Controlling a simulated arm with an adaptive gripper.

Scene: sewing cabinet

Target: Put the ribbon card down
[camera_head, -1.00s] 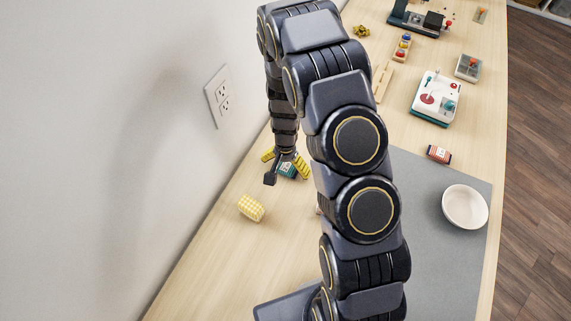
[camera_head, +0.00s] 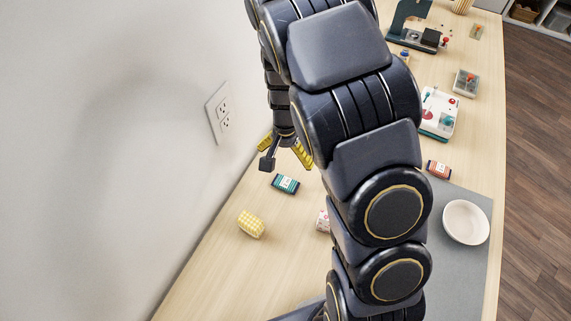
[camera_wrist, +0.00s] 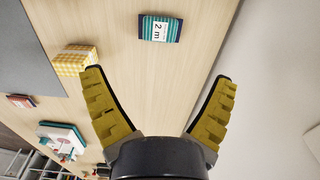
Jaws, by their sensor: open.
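The ribbon card (camera_head: 285,184), teal with dark ends and a white label, lies flat on the wooden table. In the wrist view the ribbon card (camera_wrist: 160,28) shows its "2 m" label near the top edge, beyond the fingertips. My gripper (camera_head: 284,150) is above the table, just beyond the card and apart from it. In the wrist view my gripper (camera_wrist: 160,80) has its two yellow padded fingers spread wide with nothing between them.
A yellow checked piece (camera_head: 251,224) lies nearer on the table. A labelled piece (camera_head: 322,220), partly hidden by my arm, lies to the right. A red-brown card (camera_head: 438,169), white bowl (camera_head: 466,222) and grey mat (camera_head: 470,275) are farther right. A wall (camera_head: 120,120) borders the left.

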